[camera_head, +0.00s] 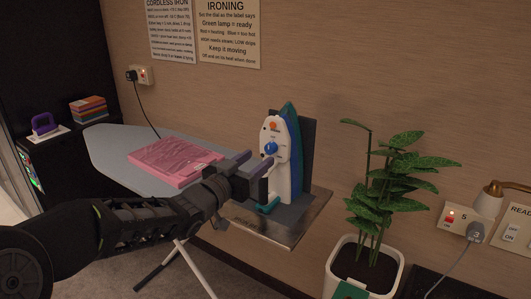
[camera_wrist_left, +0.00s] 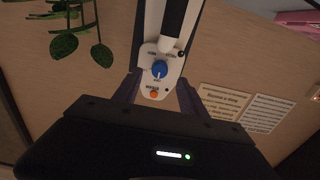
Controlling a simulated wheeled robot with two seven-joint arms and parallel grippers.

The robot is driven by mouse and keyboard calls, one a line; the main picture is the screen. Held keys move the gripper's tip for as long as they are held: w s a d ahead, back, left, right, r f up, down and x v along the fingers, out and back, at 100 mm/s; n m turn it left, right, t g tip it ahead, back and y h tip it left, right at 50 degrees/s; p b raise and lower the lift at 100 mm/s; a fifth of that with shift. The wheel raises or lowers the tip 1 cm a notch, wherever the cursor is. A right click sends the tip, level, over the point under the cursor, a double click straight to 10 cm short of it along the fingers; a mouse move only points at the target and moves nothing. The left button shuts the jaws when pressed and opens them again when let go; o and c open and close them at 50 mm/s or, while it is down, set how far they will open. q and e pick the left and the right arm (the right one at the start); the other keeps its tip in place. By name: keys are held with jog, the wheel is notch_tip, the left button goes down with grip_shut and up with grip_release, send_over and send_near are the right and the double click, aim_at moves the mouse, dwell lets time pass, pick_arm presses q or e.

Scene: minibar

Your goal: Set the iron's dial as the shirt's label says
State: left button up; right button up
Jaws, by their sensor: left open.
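The white, teal-backed iron (camera_head: 293,172) stands upright on a metal rest (camera_head: 262,238) at the ironing board's right end. Its blue dial (camera_head: 271,147) faces my left gripper. My left gripper (camera_head: 257,162) is open, its fingers close to the iron's face. In the left wrist view the dial (camera_wrist_left: 159,69) lies between the open fingertips (camera_wrist_left: 159,77); contact cannot be told. The dial's setting is too small to read. An orange lamp (camera_wrist_left: 153,94) sits near the dial. The pink folded shirt (camera_head: 170,160) lies on the board; no label on it can be read.
The grey ironing board (camera_head: 105,150) stands by the wall. An ironing notice (camera_head: 229,32) and a cordless iron notice (camera_head: 171,30) hang above. A potted plant (camera_head: 362,270) stands right of the iron. A wall socket (camera_head: 469,223) and lamp are further right.

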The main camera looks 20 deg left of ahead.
aim_at(268, 150)
pick_arm(q)
jog(key=w, duration=0.4)
jog(key=shift+w+d, duration=0.3)
jog(key=shift+w, duration=0.1)
grip_shut()
dwell(0.3)
